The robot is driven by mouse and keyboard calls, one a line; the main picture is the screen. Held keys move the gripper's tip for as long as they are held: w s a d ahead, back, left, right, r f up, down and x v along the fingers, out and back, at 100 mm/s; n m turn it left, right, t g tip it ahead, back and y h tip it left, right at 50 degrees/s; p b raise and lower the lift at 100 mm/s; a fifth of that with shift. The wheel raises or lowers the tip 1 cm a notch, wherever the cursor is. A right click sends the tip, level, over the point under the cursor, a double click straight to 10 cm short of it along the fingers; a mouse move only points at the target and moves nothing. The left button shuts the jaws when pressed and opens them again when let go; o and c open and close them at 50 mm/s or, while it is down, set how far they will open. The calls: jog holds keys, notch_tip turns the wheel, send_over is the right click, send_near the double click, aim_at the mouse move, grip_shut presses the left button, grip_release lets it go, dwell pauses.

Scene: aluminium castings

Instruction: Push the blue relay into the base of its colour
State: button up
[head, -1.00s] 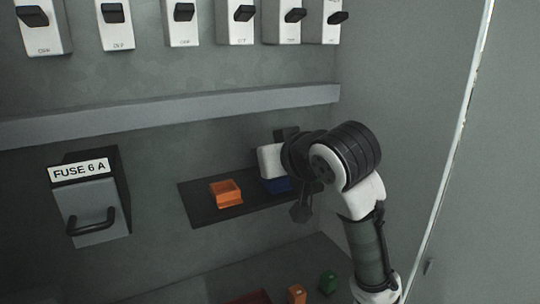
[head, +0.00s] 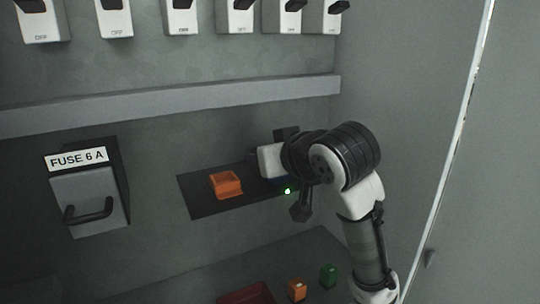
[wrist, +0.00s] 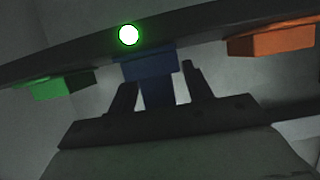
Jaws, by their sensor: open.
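The blue relay (wrist: 157,92) shows in the wrist view between the two fingers of my gripper (wrist: 155,75). Its far end meets the blue base (wrist: 148,65) on the dark strip, with no gap that I can see. My gripper is open, with a clear space between the relay and the right finger. A green lamp (wrist: 128,34) glows beside the blue base; it also shows in the head view (head: 287,191). In the head view my gripper and wrist hide most of the blue base and the relay.
An orange base (head: 226,185) sits on the dark strip to the left, and a green base (wrist: 60,85) shows in the wrist view. Below are an orange relay (head: 297,290), a green relay (head: 328,275) and a red tray (head: 247,294). A fuse box (head: 88,195) juts out at left.

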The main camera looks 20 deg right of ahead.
jog(key=b+v, duration=0.2)
jog(key=v, duration=1.1)
jog(key=shift+s, duration=0.4)
jog(key=shift+r, duration=0.1)
